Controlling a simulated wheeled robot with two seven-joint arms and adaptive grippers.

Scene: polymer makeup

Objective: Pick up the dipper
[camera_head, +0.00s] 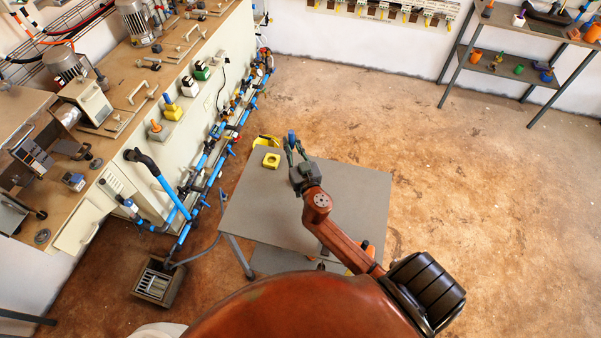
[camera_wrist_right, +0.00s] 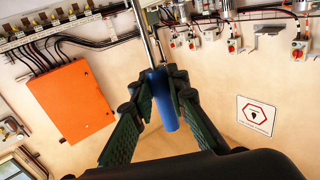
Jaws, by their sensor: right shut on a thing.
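The dipper has a blue handle (camera_wrist_right: 163,100) and a thin metal rod (camera_wrist_right: 143,28). In the right wrist view my right gripper (camera_wrist_right: 160,84) has its green-padded fingers closed on both sides of the blue handle. In the head view the right gripper (camera_head: 294,151) is over the far edge of the grey table, with the blue handle (camera_head: 291,137) between its fingers. The dipper's far end cannot be made out. My left gripper is in neither view.
A yellow block (camera_head: 271,160) with a round recess sits on the grey table (camera_head: 350,190), left of the gripper. Another yellow object (camera_head: 265,141) shows just beyond the table's edge. A long bench (camera_head: 170,60) with blue pipes stands left. The floor at right is clear.

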